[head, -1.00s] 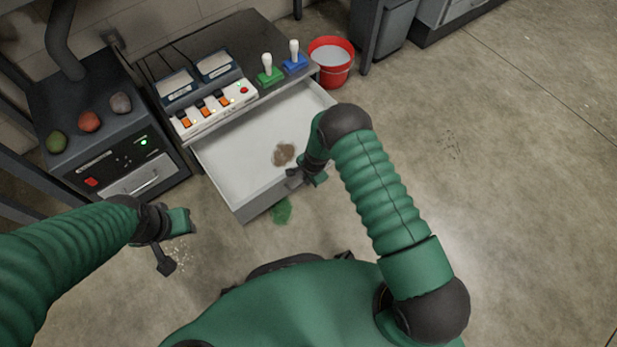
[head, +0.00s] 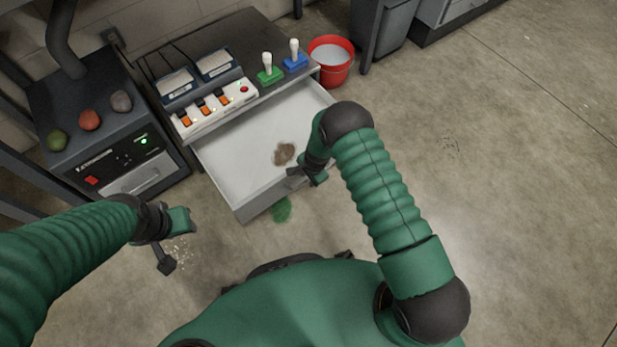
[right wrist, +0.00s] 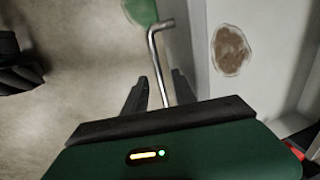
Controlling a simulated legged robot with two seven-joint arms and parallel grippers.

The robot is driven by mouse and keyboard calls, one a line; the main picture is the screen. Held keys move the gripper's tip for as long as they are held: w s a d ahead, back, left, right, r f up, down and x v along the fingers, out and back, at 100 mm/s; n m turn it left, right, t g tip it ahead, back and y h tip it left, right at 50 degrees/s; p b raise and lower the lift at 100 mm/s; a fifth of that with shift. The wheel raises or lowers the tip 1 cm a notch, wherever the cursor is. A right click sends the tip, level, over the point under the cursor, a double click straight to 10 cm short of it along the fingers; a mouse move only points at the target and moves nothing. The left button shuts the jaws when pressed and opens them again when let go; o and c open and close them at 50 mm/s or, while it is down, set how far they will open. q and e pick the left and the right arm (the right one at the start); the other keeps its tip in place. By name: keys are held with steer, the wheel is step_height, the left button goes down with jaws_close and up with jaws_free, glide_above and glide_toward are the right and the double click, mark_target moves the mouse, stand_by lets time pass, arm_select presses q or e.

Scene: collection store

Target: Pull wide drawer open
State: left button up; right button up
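The wide drawer (head: 236,205) is pulled far out of the dark cabinet (head: 262,40); its pale interior shows, with a brown patch (head: 284,153) on the floor of it. My right gripper (head: 300,178) is at the drawer's front. In the right wrist view a bent metal bar handle (right wrist: 157,62) runs between the two dark fingers (right wrist: 160,88), which stand apart with a gap beside the bar. The drawer's front (right wrist: 185,50) is right of the bar. My left gripper (head: 178,243) is open and empty over the floor at left.
Switches (head: 212,108), green (head: 268,73) and blue (head: 295,62) levers stand on the cabinet. A dark oven-like unit (head: 110,135) is left, a red bucket (head: 332,75) right. A green patch (head: 282,210) lies below the drawer front. Floor at right is clear.

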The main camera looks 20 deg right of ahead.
step_height(320, 180, up, 16)
steer(key=s+d+p, duration=0.1)
steer(key=s+p, duration=0.1)
steer(key=p, duration=0.5)
steer(key=shift+s+p, duration=0.4)
